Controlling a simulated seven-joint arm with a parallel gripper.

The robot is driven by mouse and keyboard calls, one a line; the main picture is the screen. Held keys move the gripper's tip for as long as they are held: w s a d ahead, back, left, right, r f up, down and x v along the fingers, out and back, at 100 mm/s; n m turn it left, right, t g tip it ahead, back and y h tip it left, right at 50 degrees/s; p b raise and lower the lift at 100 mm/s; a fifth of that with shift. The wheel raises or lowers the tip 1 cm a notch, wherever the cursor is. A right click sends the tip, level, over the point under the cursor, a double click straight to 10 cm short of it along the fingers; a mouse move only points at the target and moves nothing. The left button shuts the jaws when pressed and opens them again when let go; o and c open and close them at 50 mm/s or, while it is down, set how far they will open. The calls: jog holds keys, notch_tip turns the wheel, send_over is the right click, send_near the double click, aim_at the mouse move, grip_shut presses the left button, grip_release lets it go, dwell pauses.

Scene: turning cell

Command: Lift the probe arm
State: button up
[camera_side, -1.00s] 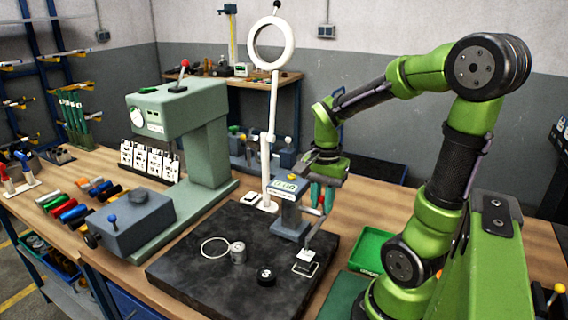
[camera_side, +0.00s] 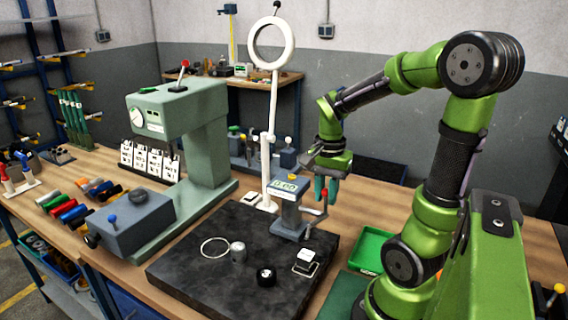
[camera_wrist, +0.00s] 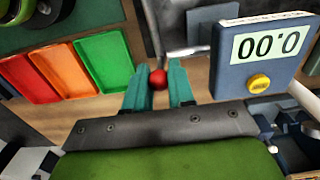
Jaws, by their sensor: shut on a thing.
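The gauge (camera_side: 287,205), a blue-grey box with a display and a yellow button, stands on the dark stone plate (camera_side: 215,270); its display (camera_wrist: 270,45) also shows in the wrist view. The slim probe arm (camera_side: 316,212) sticks out from the gauge's right side, raised clear of the small white block (camera_side: 307,257) on the plate. My gripper (camera_side: 326,198) is at the arm's outer end. In the wrist view its teal fingers (camera_wrist: 159,88) are shut on the arm's red ball knob (camera_wrist: 158,79). The fingers partly hide the knob.
A white stand with a ring lens (camera_side: 271,66) rises behind the gauge. A green tray (camera_side: 371,250) is at right, a green press (camera_side: 190,120) at left.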

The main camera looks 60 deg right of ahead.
jog(key=shift+d, duration=1.55)
jog(key=o, duration=0.4)
notch_tip(320, 180, up, 9)
dwell(1.0)
